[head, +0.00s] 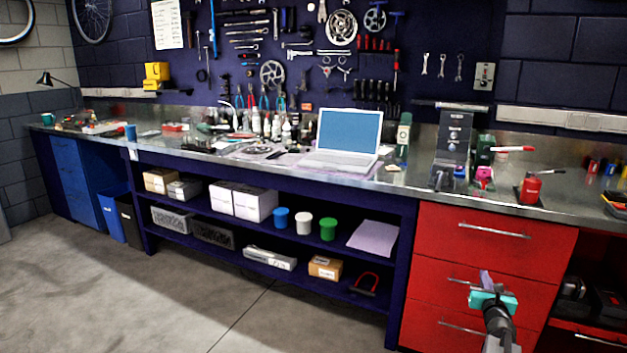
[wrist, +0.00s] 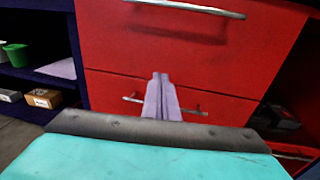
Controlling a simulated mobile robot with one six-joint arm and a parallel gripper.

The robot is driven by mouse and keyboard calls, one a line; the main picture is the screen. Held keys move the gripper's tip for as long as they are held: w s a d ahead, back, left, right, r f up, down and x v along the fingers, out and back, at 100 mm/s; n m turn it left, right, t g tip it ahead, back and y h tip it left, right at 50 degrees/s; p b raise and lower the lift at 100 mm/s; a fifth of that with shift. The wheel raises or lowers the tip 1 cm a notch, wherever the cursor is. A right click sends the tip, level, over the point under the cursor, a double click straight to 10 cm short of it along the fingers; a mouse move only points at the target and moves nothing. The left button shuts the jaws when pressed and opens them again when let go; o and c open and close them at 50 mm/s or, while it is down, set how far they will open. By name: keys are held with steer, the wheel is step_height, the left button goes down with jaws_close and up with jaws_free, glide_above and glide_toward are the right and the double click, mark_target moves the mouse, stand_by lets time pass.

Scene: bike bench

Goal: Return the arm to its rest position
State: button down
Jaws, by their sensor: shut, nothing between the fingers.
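My gripper (head: 485,277) is in front of the red drawer cabinet (head: 428,250) at the lower right of the head view. In the wrist view its two pale purple fingers (wrist: 160,80) are together, with nothing between them. The fingertips point toward the red drawer fronts, and the fingers overlap the middle drawer's handle (wrist: 128,98) in the wrist view. I cannot tell whether they touch it. All the drawers that I see look closed.
A steel-topped workbench (head: 400,187) runs along the wall, with a laptop (head: 346,138), bottles and a red vise-like tool (head: 530,189) on it. Shelves below hold boxes (head: 240,200) and tubs. The concrete floor (head: 150,290) at the left is clear.

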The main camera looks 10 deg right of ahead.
steer(key=w+a+f+n+y, duration=0.1)
steer(key=w+a+f, duration=0.25)
steer(key=a, duration=0.35)
steer(key=w+a+f+y, duration=0.2)
steer(key=w+a+f, duration=0.1)
steer(key=a+f, duration=0.3)
steer(key=s+a+f+m+g+y, duration=0.1)
steer(key=a+f+m+g, duration=0.15)
steer(key=a+f, duration=1)
steer(key=s+a+f+m+g+y, duration=0.25)
steer(key=a+f, duration=0.65)
steer(key=a, duration=0.6)
steer(key=s+a+f+m+g, duration=0.3)
steer(key=s+a+f+m, duration=0.2)
steer(key=s, duration=0.5)
steer(key=s+a+f+m+g, duration=0.4)
steer(key=s+a+f+m, duration=0.15)
steer(key=s, duration=0.45)
steer(key=s+a+f+m+g, duration=0.35)
steer(key=s+f+m, duration=0.2)
steer(key=s, duration=0.45)
steer(key=s+a+r+m+g+y, duration=0.2)
steer(key=s+a+m+g, duration=0.15)
steer(key=s+m, duration=0.55)
step_height(320, 180, up, 13)
steer(key=s+g+p, duration=0.1)
steer(key=s+p, duration=0.1)
steer(key=p, duration=1)
steer(key=shift+a+m, duration=0.25)
steer(key=shift+m, duration=0.05)
